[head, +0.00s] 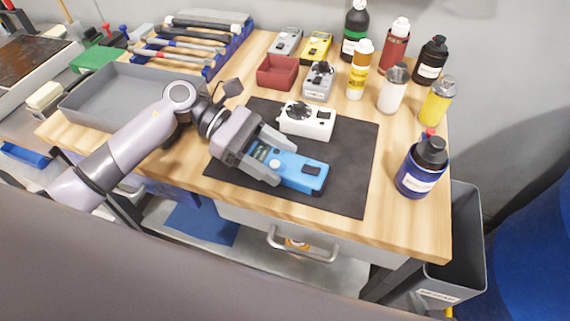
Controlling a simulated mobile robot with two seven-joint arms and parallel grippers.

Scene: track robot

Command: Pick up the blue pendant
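The blue pendant (303,173) is a blue handheld box with a small screen and a round light button. It lies over the dark mat (345,190), near the mat's front edge. My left gripper (281,165) reaches in from the left, with one finger along each long side of the pendant. The fingers look close to or against its sides; I cannot tell whether they grip it, or whether it is lifted. The gripper's palm hides the pendant's left end. My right gripper is not in view.
A white device (307,121) lies just behind the pendant. A blue bottle with a black cap (421,168) stands to the right. A red bin (277,72), a grey device (319,82) and several bottles stand behind. A grey tray (95,105) is at left. The mat's right part is clear.

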